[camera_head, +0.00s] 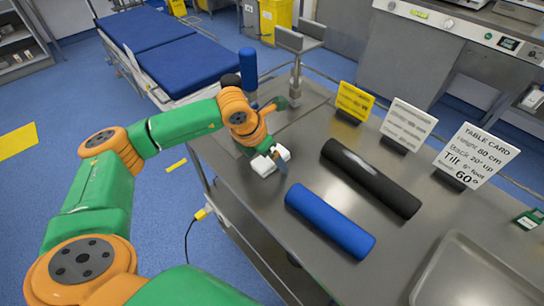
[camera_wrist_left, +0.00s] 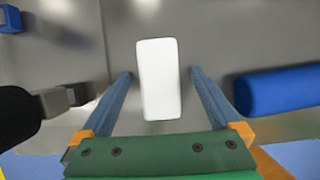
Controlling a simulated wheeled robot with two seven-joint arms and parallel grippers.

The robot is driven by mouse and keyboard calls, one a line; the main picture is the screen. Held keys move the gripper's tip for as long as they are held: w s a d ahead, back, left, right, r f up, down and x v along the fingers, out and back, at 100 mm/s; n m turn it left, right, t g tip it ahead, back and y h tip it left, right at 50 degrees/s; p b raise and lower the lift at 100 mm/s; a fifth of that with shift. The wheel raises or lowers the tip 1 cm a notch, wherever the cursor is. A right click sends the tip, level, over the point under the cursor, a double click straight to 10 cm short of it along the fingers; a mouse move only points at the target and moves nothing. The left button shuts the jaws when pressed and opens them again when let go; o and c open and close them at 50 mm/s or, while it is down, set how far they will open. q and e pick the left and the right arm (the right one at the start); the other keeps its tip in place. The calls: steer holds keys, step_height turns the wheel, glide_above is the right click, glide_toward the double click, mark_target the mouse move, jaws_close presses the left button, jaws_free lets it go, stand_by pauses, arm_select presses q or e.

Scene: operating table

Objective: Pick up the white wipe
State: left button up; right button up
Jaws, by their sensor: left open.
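The white wipe (camera_wrist_left: 159,80) is a pale rounded rectangle lying on the grey metal table. In the left wrist view it sits between the two blue fingers of my left gripper (camera_wrist_left: 160,73), with a gap on each side. In the head view the wipe (camera_head: 262,166) is partly hidden by my left gripper (camera_head: 272,160), which is over the table's near left part. The left gripper is open and holds nothing. The height of the fingers above the table is hard to tell. My right gripper is in neither view.
A blue roll (camera_head: 330,222) lies right of the wipe, with a black roll (camera_head: 370,178) behind it. Yellow (camera_head: 354,101) and white (camera_head: 408,123) cards and a table card (camera_head: 476,155) stand at the back. An empty metal tray (camera_head: 440,250) is at lower right.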

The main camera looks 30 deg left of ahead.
arm_select(q)
steer(key=shift+s, duration=0.15)
steer(key=shift+f+b, duration=0.25)
steer(key=shift+b, duration=0.15)
stand_by(0.4)
steer(key=c, duration=1.4)
